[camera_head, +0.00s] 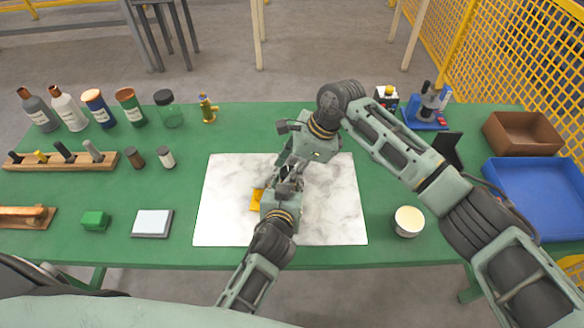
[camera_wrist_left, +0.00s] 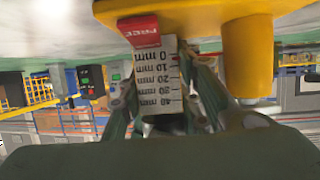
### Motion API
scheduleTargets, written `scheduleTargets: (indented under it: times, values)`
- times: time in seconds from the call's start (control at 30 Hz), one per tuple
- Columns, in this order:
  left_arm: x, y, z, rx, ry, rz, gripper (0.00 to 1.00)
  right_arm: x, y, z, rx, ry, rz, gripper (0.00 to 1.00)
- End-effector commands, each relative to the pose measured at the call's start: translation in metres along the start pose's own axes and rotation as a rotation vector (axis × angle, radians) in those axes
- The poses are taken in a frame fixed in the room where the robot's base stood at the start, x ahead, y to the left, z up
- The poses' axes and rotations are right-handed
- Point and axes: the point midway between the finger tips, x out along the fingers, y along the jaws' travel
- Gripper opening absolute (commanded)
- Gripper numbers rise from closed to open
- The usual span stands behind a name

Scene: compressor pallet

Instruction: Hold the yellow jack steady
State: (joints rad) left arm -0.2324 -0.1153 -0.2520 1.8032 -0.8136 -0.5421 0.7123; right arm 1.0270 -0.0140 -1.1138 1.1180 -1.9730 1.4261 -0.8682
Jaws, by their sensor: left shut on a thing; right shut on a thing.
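The yellow jack (camera_head: 256,199) is on the white marble-like board (camera_head: 225,215), mostly hidden by my grippers. In the left wrist view its yellow body (camera_wrist_left: 246,50) fills the upper part, with a white millimetre scale (camera_wrist_left: 152,78) under a red "FREE" band. My left gripper (camera_head: 283,194) reaches in from below and is shut at the jack; in the left wrist view its fingers (camera_wrist_left: 168,95) flank the scale. My right gripper (camera_head: 290,180) comes down from above, close against the left one. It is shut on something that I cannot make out.
Bottles (camera_head: 100,108) and a jar (camera_head: 168,109) stand at the back left, near a wooden rack (camera_head: 60,160). A green block (camera_head: 95,220) and a grey-white pad (camera_head: 152,222) lie left of the board. A round tin (camera_head: 408,221), blue tray (camera_head: 535,195) and brown bin (camera_head: 522,135) are right.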

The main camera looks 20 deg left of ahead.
Motion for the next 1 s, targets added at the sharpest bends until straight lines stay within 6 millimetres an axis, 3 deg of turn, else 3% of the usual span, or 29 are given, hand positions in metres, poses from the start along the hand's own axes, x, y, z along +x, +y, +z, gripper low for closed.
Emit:
scheduleTargets:
  times: [0.5, 1.0]
  values:
    - [0.0014, -0.0018, -0.0003, 0.000, 0.001, -0.003, 0.00, 0.0047, 0.0095, 0.0041, 0.312, 0.002, -0.112, 0.03]
    - [0.0011, -0.0007, -0.0006, 0.000, 0.002, -0.001, 0.00, 0.0061, 0.0106, 0.0067, 0.414, -0.002, -0.154, 0.03]
